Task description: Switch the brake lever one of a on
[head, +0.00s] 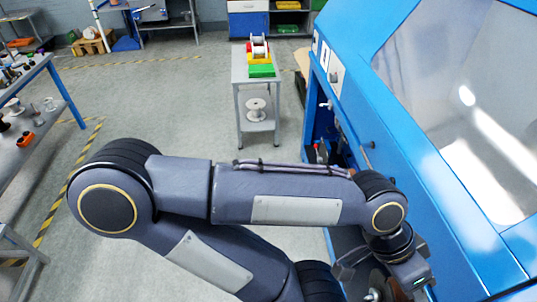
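The blue machine (400,130) fills the right side, with a tall opening low in its left face. Inside the opening, a small dark part with a red tip (317,150) shows just above my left forearm; I cannot tell whether it is a brake lever. A small light-coloured part (326,105) sticks out higher up on the same face. My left arm crosses the view from the left, and its gripper (362,278) points down beside the machine at the bottom edge. Its fingers are partly cut off and unclear. The forearm hides the lower opening. My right gripper is out of view.
A grey cart (239,95) stands left of the machine, with a white spool (256,108) on its lower shelf and green and yellow bins (261,71) on top. A workbench (48,125) stands at the far left. The floor between them is clear.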

